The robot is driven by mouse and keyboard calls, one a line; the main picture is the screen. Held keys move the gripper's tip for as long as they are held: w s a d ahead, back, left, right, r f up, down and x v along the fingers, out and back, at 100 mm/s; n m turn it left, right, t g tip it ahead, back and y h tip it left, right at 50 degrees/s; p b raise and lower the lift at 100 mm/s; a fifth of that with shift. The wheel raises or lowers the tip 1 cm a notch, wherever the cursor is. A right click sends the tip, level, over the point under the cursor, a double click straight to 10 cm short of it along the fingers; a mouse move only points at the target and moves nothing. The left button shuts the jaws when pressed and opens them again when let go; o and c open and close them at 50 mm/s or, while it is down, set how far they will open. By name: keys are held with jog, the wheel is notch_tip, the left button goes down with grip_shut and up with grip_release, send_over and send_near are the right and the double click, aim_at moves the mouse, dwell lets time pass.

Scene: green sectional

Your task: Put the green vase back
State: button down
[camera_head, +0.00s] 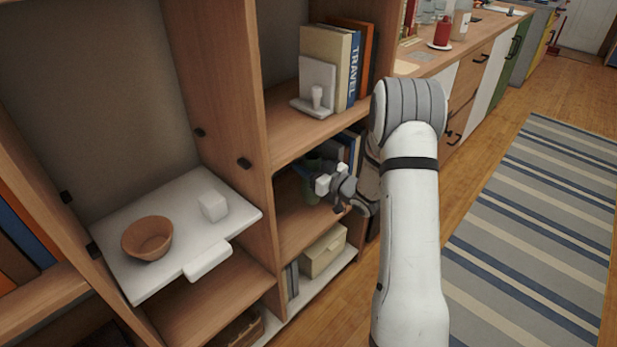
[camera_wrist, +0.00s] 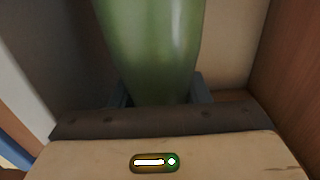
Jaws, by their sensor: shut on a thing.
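The green vase (camera_wrist: 152,45) fills the upper middle of the wrist view, upright between the two fingers. My gripper (camera_wrist: 158,95) is shut on it. In the head view my gripper (camera_head: 325,186) reaches into the middle compartment of the right bookcase column, and the dark green vase (camera_head: 309,190) shows partly there, close to the shelf (camera_head: 300,222). The gripper and the upper shelf hide part of it. I cannot tell whether its base touches the shelf.
Books (camera_head: 352,145) stand to the right in the same compartment, near my gripper. A side wall (camera_wrist: 290,70) is close on the right. A pull-out white tray (camera_head: 180,275) with a brown bowl (camera_head: 147,238) and white cube (camera_head: 212,207) sticks out at left.

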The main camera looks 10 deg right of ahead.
notch_tip(320, 180, down, 3)
jog(key=shift+f+b, duration=0.2)
jog(key=shift+b, duration=0.45)
jog(key=shift+w+a+f+b, duration=0.1)
jog(key=shift+w+f+b, duration=0.05)
jog(key=shift+f+b, duration=0.15)
jog(key=shift+r, duration=0.15)
jog(key=c, duration=1.3)
grip_release()
jog(key=shift+f, duration=0.25)
jog(key=o, duration=0.5)
jog(key=shift+r, duration=0.1)
